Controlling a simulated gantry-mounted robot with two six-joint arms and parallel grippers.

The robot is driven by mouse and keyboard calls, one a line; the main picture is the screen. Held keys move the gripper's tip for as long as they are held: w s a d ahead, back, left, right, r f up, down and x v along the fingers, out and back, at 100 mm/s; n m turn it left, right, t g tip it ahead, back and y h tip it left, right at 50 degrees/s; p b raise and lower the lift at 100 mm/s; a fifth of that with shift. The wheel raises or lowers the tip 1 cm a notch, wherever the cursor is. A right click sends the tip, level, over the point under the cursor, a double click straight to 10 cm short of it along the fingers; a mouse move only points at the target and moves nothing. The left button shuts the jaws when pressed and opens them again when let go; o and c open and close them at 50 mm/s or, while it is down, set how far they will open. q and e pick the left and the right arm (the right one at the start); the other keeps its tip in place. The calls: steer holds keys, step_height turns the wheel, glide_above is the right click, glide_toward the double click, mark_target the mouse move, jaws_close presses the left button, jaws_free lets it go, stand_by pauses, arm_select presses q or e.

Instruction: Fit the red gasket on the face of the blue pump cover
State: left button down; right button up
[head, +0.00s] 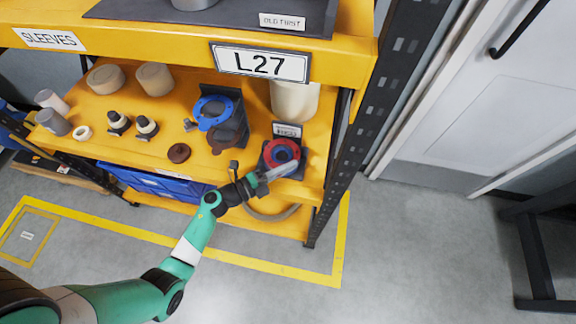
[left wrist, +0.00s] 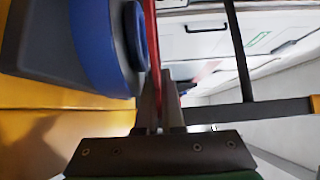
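The red gasket (head: 270,153), a flat ring, is upright at the right end of the yellow shelf. The blue pump cover (head: 283,155) shows through its opening, on a dark stand. My left gripper (head: 264,177) is at the ring's lower edge. In the left wrist view, the gasket (left wrist: 153,40) is edge-on and runs down between my gripper's close-set fingers (left wrist: 161,100), which are shut on it. The blue cover (left wrist: 98,40) is left of it, its raised boss (left wrist: 139,35) facing the gasket. A narrow gap separates gasket and wide face; contact with the boss is unclear. My right gripper is out of view.
Another blue ring (head: 208,122) stands on a dark holder to the left. A brown ring (head: 179,152) and a cream cylinder (head: 294,100) are nearby. A black rack post (head: 350,130) rises at right. Open floor (head: 420,240) lies beyond it.

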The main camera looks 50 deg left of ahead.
arm_select(q)
steer(key=shift+f, duration=0.25)
steer(key=c, duration=1)
jaws_free()
steer(key=shift+o, duration=0.2)
steer(key=shift+f, duration=0.1)
steer(key=shift+f, duration=0.1)
steer(key=shift+s, duration=0.1)
